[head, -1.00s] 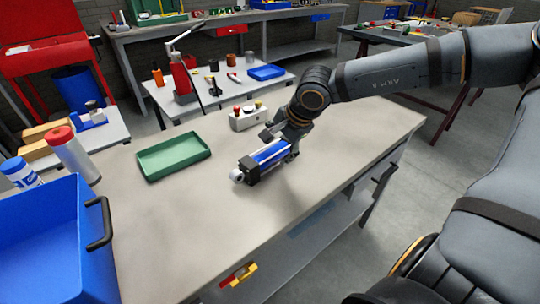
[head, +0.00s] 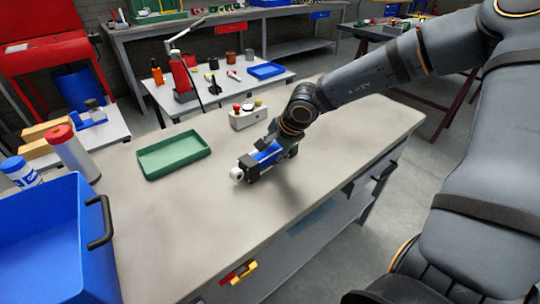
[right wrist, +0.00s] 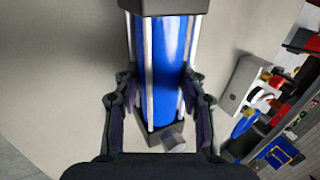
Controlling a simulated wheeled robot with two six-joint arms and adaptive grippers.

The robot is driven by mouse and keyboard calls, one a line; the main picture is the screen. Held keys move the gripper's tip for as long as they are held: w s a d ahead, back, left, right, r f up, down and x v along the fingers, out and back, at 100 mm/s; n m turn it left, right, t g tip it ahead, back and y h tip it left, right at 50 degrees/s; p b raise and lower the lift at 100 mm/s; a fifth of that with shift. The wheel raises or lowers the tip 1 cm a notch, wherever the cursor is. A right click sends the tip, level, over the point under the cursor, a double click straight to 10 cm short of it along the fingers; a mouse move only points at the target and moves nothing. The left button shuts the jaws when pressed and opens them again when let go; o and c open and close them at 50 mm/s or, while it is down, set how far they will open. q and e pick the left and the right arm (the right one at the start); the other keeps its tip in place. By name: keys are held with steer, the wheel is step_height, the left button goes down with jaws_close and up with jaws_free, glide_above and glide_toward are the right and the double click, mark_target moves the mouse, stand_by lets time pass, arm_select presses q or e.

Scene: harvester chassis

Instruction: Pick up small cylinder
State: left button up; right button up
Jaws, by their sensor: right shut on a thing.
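The small cylinder (head: 266,154) has a blue barrel, black end blocks and a pale round rod end pointing left. It is over the workbench top, right of the green tray. My right gripper (head: 278,145) comes from the upper right and is shut on it. In the right wrist view, the gripper's two fingers (right wrist: 157,95) press on both sides of the blue barrel (right wrist: 163,62), near one black end block. A shadow lies beneath the cylinder; I cannot tell how far it is off the bench. My left gripper is not in view.
The green tray (head: 173,156) lies left of the cylinder on the workbench (head: 190,215). A white button box (head: 246,117) stands close behind the gripper. A blue bin (head: 45,240), a red-capped canister (head: 72,152) and a blue-capped bottle (head: 20,172) are at the left.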

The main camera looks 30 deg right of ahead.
jaws_close()
steer(key=shift+w+r, duration=0.1)
